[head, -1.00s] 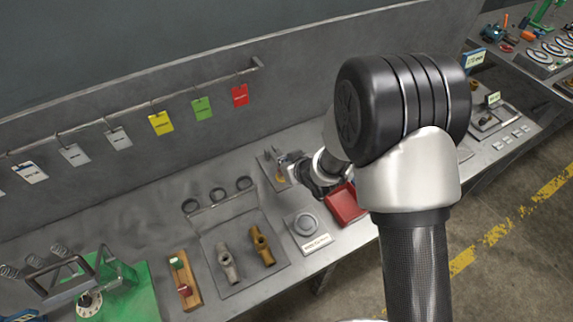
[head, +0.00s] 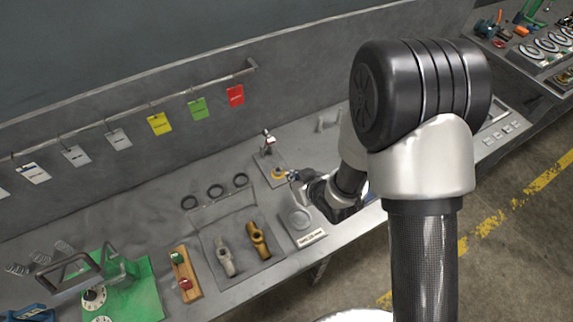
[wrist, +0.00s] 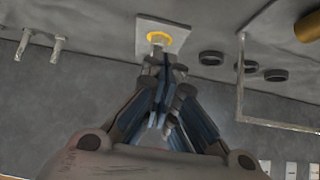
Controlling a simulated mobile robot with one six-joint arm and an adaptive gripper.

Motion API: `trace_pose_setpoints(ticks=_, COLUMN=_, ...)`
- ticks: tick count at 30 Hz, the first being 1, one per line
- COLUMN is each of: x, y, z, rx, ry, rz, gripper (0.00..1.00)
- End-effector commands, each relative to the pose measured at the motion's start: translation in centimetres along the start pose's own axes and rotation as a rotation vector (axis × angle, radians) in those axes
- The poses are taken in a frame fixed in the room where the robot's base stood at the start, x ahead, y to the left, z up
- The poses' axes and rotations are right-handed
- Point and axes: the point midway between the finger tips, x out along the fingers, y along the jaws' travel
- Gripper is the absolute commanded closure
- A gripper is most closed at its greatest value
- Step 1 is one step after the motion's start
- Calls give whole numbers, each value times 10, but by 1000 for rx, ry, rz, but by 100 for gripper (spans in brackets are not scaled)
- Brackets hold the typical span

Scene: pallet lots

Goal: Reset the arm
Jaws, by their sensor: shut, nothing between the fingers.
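My arm stands large at the right of the head view and reaches over the bench (head: 150,215). My gripper (head: 293,176) is at its far end, partly hidden by the arm's own links. In the wrist view my gripper (wrist: 162,72) is shut, with its blue-sided fingers together and nothing between them. Just beyond the fingertips is a small grey plate (head: 264,161) bearing a yellow ring (head: 278,174) and a small upright post. The wrist view also shows the yellow ring (wrist: 158,38), partly behind the fingers. I cannot tell whether the fingertips touch it.
Coloured tags hang on a rail (head: 130,113) along the back wall. Bare bench shows behind the rings.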

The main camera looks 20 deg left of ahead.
Motion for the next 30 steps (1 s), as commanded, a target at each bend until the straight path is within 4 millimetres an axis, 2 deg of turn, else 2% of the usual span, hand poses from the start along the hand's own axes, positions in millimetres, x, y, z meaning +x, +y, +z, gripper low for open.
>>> trace_pose_setpoints(ticks=6, x=-5, y=0, z=8, rx=0, ry=0, rz=1, gripper=100)
trace_pose_setpoints(ticks=20, x=-5, y=0, z=8, rx=0, ry=-1, rz=0, gripper=100)
trace_pose_setpoints(ticks=23, x=-8, y=5, z=4, rx=3, ry=-3, rz=12, gripper=100)
trace_pose_setpoints(ticks=26, x=-25, y=24, z=-8, rx=15, ry=-17, rz=56, gripper=100)
trace_pose_setpoints(ticks=29, x=-58, y=56, z=-24, rx=47, ry=-50, rz=135, gripper=100)
trace_pose_setpoints(ticks=30, x=-76, y=70, z=-30, rx=66, ry=-67, rz=172, gripper=100)
